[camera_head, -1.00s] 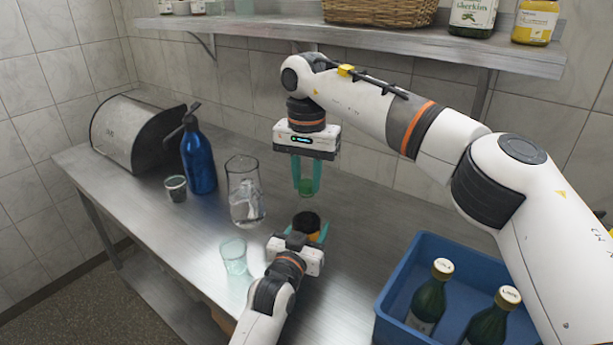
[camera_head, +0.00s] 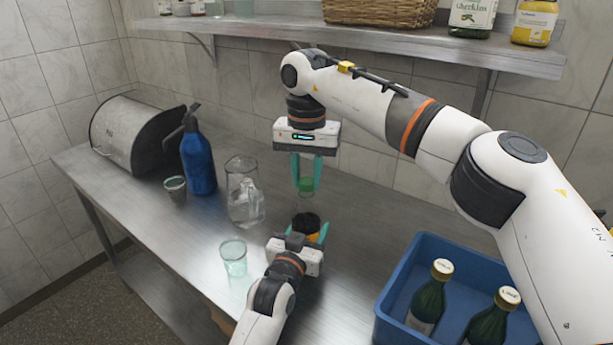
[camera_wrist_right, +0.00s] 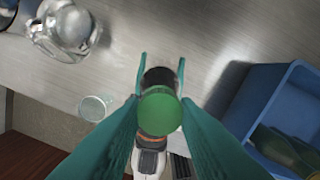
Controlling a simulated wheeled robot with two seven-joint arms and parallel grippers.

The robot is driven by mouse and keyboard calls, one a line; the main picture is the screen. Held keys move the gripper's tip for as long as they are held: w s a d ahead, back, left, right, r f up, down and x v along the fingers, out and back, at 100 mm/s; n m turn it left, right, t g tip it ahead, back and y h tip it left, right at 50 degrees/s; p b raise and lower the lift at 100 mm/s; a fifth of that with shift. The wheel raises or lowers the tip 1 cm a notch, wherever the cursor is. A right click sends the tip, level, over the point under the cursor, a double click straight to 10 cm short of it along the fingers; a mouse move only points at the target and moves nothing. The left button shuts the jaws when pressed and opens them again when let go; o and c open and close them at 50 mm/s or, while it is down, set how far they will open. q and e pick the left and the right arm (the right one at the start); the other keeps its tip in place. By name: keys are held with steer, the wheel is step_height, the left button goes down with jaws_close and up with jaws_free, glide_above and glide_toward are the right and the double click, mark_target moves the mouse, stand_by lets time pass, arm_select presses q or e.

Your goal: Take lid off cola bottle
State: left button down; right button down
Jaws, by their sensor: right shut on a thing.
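The cola bottle (camera_head: 306,219) stands on the steel counter, dark at the top with an orange-yellow band lower down. My left gripper (camera_head: 307,232) has its teal fingers closed around it from the near side. My right gripper (camera_head: 306,186) points straight down above the bottle, shut on the green lid (camera_head: 306,184). A gap shows between the lid and the bottle top. In the right wrist view the green lid (camera_wrist_right: 160,111) sits between the fingers and covers part of the dark bottle (camera_wrist_right: 159,78). The bottle's lower part is hidden by my left gripper.
A glass jug (camera_head: 245,195) and a drinking glass (camera_head: 233,256) stand left of the bottle. A blue spray bottle (camera_head: 198,160), a small cup (camera_head: 175,189) and a metal bin (camera_head: 120,135) are farther left. A blue crate (camera_head: 400,290) with green bottles is at right; a shelf (camera_head: 400,43) runs above.

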mark_target(306, 181)
steer(key=shift+r, duration=0.8)
steer(key=shift+r, duration=2.05)
arm_select(q)
steer(key=shift+c, duration=2.3)
jaws_free()
